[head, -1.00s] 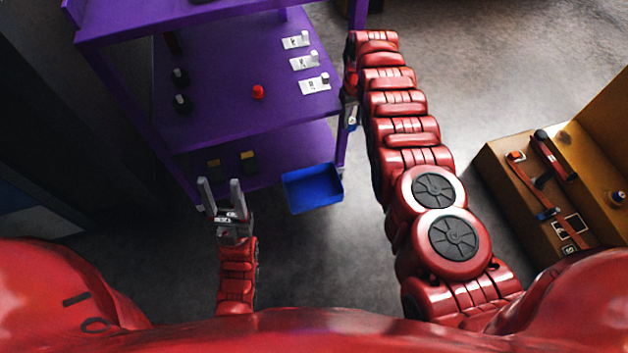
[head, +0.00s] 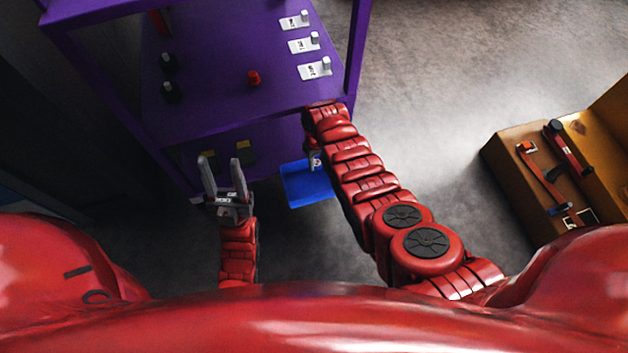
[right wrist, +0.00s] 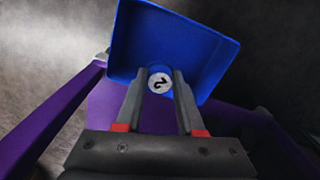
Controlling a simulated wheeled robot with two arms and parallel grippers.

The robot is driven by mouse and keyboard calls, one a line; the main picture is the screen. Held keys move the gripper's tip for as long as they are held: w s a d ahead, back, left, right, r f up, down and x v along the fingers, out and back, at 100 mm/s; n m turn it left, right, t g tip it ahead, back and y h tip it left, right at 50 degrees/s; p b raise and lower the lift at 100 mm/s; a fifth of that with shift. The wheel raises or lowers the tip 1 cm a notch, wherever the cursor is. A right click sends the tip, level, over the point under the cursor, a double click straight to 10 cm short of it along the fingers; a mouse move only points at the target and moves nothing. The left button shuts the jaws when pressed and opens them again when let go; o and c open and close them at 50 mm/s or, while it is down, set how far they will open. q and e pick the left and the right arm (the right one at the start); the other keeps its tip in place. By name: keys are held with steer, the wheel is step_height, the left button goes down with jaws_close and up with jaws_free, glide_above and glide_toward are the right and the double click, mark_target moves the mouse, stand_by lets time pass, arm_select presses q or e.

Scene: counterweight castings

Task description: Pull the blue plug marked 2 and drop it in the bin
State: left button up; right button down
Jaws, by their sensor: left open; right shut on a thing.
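In the right wrist view my right gripper (right wrist: 160,92) is shut on the blue plug (right wrist: 159,82), whose white end face reads 2. Behind the plug in that view is the blue bin (right wrist: 205,45); the plug appears over its near edge, and I cannot tell how high above it. In the head view the bin (head: 307,190) is at the purple unit's front, partly covered by my right arm. A small part of the plug (head: 315,162) shows beside the arm there. My left gripper (head: 223,178) is open and empty, left of the bin.
The purple shelf unit (head: 220,105) carries a red knob (head: 254,78), black knobs (head: 168,90) and white-labelled fittings (head: 314,70). An open brown box (head: 515,185) with red straps stands at the right. The floor between the unit and box is clear.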

step_height(320, 180, down, 5)
steer(key=b, duration=0.3)
steer(key=shift+r, duration=0.3)
steer(key=shift+c, duration=2.2)
jaws_free()
steer(key=shift+r, duration=0.1)
